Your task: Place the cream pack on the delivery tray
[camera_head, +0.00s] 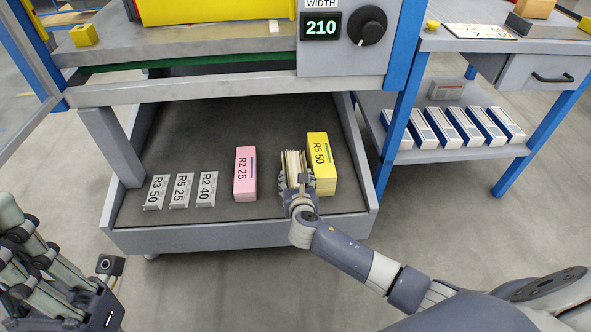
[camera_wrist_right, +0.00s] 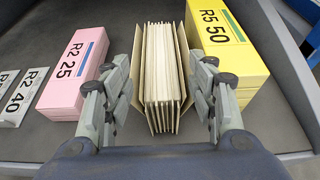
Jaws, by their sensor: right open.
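The cream pack (camera_head: 293,162), a bundle of upright cream sheets, stands in a grey low-walled tray (camera_head: 240,235) between a pink pack (camera_head: 245,174) and a yellow pack (camera_head: 321,163). In the right wrist view, the cream pack (camera_wrist_right: 162,65) is centred between the fingers of my right gripper (camera_wrist_right: 163,85). The fingers are spread on either side of it, with gaps visible, and look open. In the head view, my right gripper (camera_head: 298,184) covers the pack's near end. My left gripper (camera_head: 45,265) is at the lower left, partly cut off; its opening is unclear.
Grey label plates reading R3 50 (camera_head: 155,192), R5 25 (camera_head: 180,190) and R2 40 (camera_head: 206,188) lie at the tray's left. A machine with a 210 display (camera_head: 321,27) overhangs the tray. A side shelf (camera_head: 400,155) holds several blue-and-white boxes.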

